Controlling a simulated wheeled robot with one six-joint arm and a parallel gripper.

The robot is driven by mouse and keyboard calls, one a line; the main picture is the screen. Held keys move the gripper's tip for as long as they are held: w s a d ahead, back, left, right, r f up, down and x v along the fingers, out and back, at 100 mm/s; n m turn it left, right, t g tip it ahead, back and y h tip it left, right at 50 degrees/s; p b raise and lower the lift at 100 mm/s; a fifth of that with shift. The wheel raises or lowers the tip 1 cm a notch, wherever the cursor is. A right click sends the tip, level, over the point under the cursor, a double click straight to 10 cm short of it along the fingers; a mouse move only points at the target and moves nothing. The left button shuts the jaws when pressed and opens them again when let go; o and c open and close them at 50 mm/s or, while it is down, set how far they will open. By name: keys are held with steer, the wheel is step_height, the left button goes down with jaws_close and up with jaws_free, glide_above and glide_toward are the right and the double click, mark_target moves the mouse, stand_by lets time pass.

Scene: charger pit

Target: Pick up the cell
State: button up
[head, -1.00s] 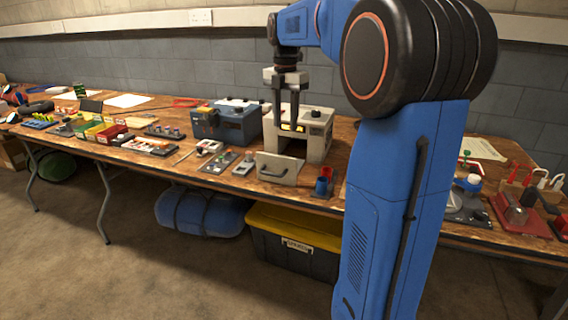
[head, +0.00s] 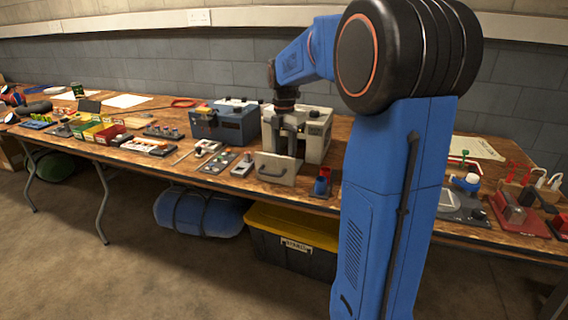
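I cannot pick out the cell for certain; it may be hidden inside the pale charger box or behind my gripper. The charger box (head: 318,130) stands on the workbench, with an opening in its front. My gripper (head: 291,152) points down in front of that opening, its lower end close above and behind a beige panel with a dark handle (head: 278,169). The fingers are small and overlap the dark opening, so I cannot tell whether they are open or hold anything. A small blue and red part (head: 321,185) sits on a dark base right of the panel.
A blue-grey box (head: 226,124) stands left of the charger. Small devices (head: 217,162) and coloured bins (head: 103,133) lie along the wooden bench (head: 172,172). Red-based items (head: 522,214) stand at the right. My arm hides part of the bench.

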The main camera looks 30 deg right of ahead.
steer(key=shift+f, duration=0.2)
jaws_close()
steer(key=shift+r, duration=0.1)
